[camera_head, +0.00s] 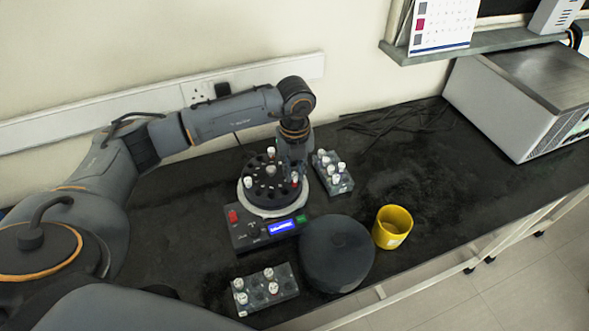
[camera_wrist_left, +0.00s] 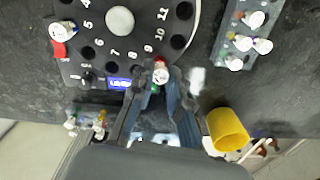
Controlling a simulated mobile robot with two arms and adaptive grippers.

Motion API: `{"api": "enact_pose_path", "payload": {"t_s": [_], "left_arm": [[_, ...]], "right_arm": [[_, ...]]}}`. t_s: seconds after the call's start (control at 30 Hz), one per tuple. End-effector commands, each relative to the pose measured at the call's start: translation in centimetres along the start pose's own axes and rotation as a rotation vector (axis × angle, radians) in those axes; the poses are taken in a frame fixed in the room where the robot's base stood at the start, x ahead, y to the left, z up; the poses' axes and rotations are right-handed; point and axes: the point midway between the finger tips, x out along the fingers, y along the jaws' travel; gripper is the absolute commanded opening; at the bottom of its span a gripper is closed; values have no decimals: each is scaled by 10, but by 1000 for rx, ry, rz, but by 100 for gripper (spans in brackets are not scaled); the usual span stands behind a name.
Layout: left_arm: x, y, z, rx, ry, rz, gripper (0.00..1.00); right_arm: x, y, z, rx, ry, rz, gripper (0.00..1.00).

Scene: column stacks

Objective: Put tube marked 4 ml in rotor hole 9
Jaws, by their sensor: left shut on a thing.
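My left gripper (camera_head: 293,170) is over the right side of the dark rotor (camera_head: 256,193). In the left wrist view the fingers (camera_wrist_left: 160,88) are shut on a tube (camera_wrist_left: 161,76) with a white and red top; its marking is too small to read. The held tube appears by the rotor's rim, near numbers 8, 9 and 10 on the rotor (camera_wrist_left: 108,38). I cannot tell whether it is in a hole. Another white-capped tube (camera_head: 250,182) stands at the rotor's left side, and one (camera_head: 271,151) at its back. My right gripper is not in view.
A tube rack (camera_head: 340,187) stands right of the rotor, another (camera_head: 284,276) at the front. The centrifuge panel (camera_head: 270,232) faces forward. The right worktop is mostly clear.

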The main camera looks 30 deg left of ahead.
Motion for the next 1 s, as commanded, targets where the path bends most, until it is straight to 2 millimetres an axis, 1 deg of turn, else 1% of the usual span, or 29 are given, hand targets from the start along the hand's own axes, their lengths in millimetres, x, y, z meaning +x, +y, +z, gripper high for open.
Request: {"api": "enact_pose_path", "payload": {"t_s": [0.3, 0.57, 0.6, 0.67, 0.7, 0.73, 0.93, 0.97, 1.0], "left_arm": [[10, 0, 0, 0, 0, 0, 7], [10, 0, 0, 0, 0, 0, 7], [10, 0, 0, 0, 0, 0, 19], [10, 0, 0, 0, 0, 0, 31], [10, 0, 0, 0, 0, 0, 39], [10, 0, 0, 0, 0, 0, 43], [10, 0, 0, 0, 0, 0, 43], [10, 0, 0, 0, 0, 0, 47], [10, 0, 0, 0, 0, 0, 55]], "right_arm": [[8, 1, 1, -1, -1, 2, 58], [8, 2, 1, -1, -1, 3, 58], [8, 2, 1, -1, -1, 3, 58], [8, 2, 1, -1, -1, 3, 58], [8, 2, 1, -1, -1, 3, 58], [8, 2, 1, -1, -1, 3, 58], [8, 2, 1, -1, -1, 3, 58], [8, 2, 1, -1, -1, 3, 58], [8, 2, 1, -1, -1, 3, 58]]}}
